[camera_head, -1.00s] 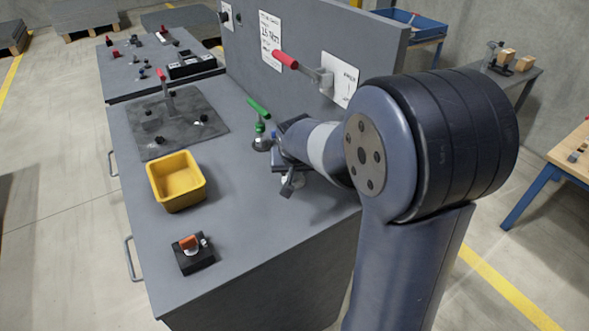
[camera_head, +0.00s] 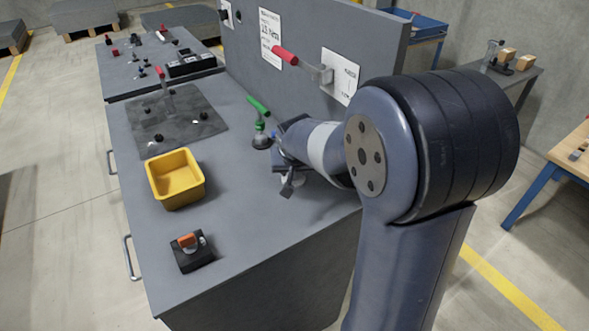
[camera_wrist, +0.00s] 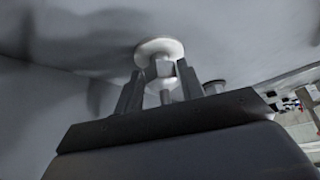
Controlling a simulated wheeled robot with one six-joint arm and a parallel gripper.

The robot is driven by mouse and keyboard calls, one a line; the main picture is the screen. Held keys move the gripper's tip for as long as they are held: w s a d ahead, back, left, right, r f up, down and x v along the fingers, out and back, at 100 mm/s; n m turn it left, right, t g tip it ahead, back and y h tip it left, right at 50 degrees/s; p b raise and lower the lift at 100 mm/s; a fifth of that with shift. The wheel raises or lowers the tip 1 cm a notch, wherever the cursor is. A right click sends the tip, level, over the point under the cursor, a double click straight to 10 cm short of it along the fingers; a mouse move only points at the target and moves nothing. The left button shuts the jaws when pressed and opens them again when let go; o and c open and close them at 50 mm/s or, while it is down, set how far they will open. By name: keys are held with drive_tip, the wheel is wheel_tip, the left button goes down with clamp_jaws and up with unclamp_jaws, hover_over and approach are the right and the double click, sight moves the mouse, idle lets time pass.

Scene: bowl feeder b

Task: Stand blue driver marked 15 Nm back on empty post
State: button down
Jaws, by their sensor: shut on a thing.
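My gripper (camera_wrist: 160,74) shows in the wrist view with its two fingers around a pale grey stemmed piece (camera_wrist: 165,95). A round white disc (camera_wrist: 160,47) lies just beyond the fingertips, in line with that piece. In the head view my gripper (camera_head: 287,178) is low over the bench, mostly hidden by my wrist. A small blue spot (camera_head: 273,133) shows beside my wrist; I cannot tell whether it is the blue driver. A driver with a green handle (camera_head: 258,105) stands on a round base to the left. The 15 Nm sign (camera_head: 271,42) is on the panel.
A red-handled tool (camera_head: 286,56) sticks out from the upright panel (camera_head: 318,30). A yellow bin (camera_head: 176,180), a black box with an orange switch (camera_head: 191,251) and a dark mat (camera_head: 190,125) with small parts lie on the bench. The bench front centre is clear.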

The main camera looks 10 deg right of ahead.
drive_tip(key=shift+f+b, duration=0.7)
drive_tip(key=shift+b, duration=0.1)
idle(0.7)
drive_tip(key=c, duration=0.8)
unclamp_jaws()
drive_tip(key=shift+c, duration=0.2)
drive_tip(key=shift+s, duration=0.1)
drive_tip(key=v, duration=1)
drive_tip(key=shift+r, duration=0.4)
drive_tip(key=shift+a, duration=0.1)
